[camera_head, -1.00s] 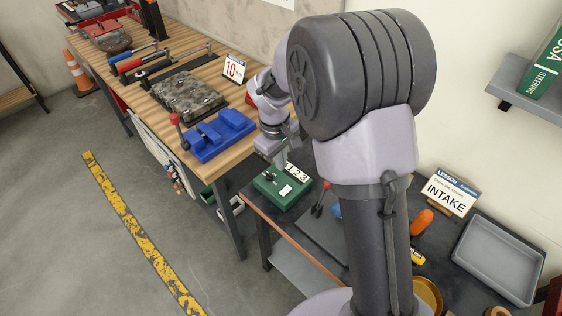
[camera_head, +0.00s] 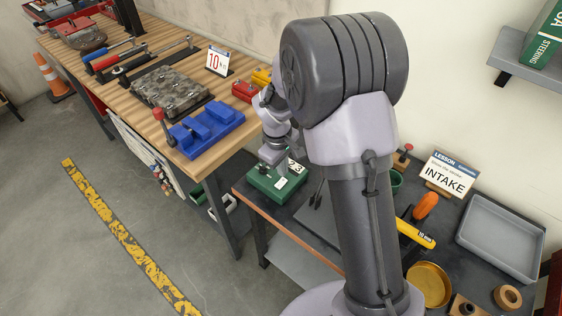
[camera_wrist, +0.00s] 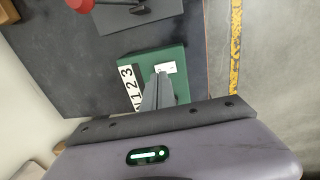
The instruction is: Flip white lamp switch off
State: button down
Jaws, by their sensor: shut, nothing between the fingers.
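A green box (camera_head: 290,190) sits at the left end of the dark bench, with a number strip (camera_head: 296,166) and a small white label (camera_head: 281,183) on it. A small black part (camera_head: 263,169) shows on its top, left of my gripper. The green box (camera_wrist: 183,62) also shows in the wrist view, with the strip reading 1 2 3 (camera_wrist: 130,88) and a white plate (camera_wrist: 166,68) near the fingertips. My gripper (camera_wrist: 160,76) is shut and empty over the box. I cannot tell whether it touches. No lamp is recognisable, and I cannot make out the switch's position.
A wooden bench beside the box holds a blue fixture (camera_head: 207,130) and a metal block (camera_head: 165,92). On the dark bench are an INTAKE sign (camera_head: 447,180), a grey tray (camera_head: 500,238), a yellow tool (camera_head: 415,234) and a brass bowl (camera_head: 428,287). A red-knobbed lever (camera_wrist: 82,5) stands near the box.

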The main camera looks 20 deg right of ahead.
aim_at(282, 186)
jog(key=shift+w+d+f+b, duration=0.1)
jog(key=shift+f+b, duration=0.25)
jog(key=shift+f, duration=0.75)
jog(key=shift+w+d+f+b, duration=0.1)
jog(key=shift+f+b, duration=0.25)
jog(key=shift+f, duration=0.7)
jog(key=shift+d+f, duration=0.1)
jog(key=shift+f, duration=0.1)
jog(key=shift+s+f, duration=0.15)
jog(key=shift+f, duration=0.05)
jog(key=shift+s, duration=0.15)
jog(key=shift+s+a, duration=0.3)
jog(key=shift+a, duration=0.1)
jog(key=shift+s+a, duration=0.15)
jog(key=shift+a, duration=0.1)
notch_tip(282, 186, up, 14)
jog(key=a+p, duration=0.1)
jog(key=p, duration=0.5)
jog(key=shift+s+a+r+p, duration=0.2)
jog(key=shift+s+p, duration=0.1)
jog(key=shift+p, duration=0.05)
